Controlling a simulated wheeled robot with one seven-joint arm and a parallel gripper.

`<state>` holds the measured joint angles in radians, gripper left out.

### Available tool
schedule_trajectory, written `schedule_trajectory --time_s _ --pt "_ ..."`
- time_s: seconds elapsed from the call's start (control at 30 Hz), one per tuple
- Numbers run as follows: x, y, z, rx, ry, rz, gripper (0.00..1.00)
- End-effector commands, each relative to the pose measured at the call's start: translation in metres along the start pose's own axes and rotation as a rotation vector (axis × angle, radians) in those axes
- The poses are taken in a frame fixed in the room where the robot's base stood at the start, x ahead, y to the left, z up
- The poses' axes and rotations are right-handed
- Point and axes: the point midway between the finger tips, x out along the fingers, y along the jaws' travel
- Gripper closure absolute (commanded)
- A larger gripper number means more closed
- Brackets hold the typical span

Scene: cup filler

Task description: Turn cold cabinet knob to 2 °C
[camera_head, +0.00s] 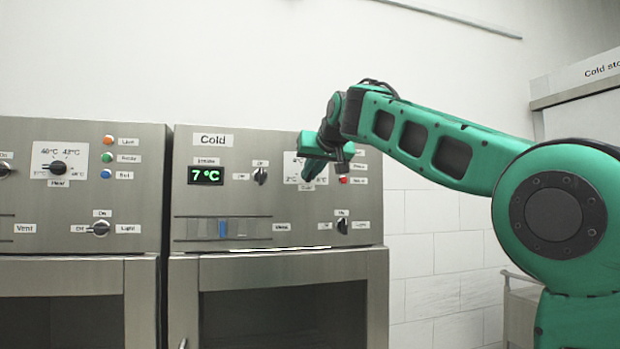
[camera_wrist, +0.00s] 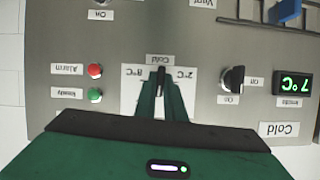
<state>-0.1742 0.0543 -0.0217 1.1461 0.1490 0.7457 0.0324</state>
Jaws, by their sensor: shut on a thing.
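The cold cabinet's temperature knob (camera_wrist: 161,74) sits on a white dial plate (camera_wrist: 134,92) on the steel control panel. In the wrist view, which is upside down, the plate's marks appear to read 8 °C on the left and 2 °C on the right. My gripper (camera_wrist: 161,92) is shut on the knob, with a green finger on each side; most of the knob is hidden. In the head view, my gripper (camera_head: 313,168) covers much of the plate. The green display (camera_head: 206,176) reads 7 °C, and it also shows in the wrist view (camera_wrist: 295,83).
An inside-light-style black switch (camera_head: 261,176) is left of the dial. Red (camera_wrist: 95,71) and green (camera_wrist: 95,95) indicators lie close beside it. Below are a blue vent slider (camera_head: 223,228) and another black knob (camera_head: 342,226). A second cabinet (camera_head: 80,215) stands at left.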

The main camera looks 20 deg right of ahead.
Motion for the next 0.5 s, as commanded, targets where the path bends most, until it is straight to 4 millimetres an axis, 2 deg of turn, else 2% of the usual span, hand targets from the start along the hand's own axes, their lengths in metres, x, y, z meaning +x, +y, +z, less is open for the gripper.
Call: schedule_trajectory --time_s 0.5 --pt "0.0035 -0.0067 0.0055 -0.454 -0.010 0.182 1.00"
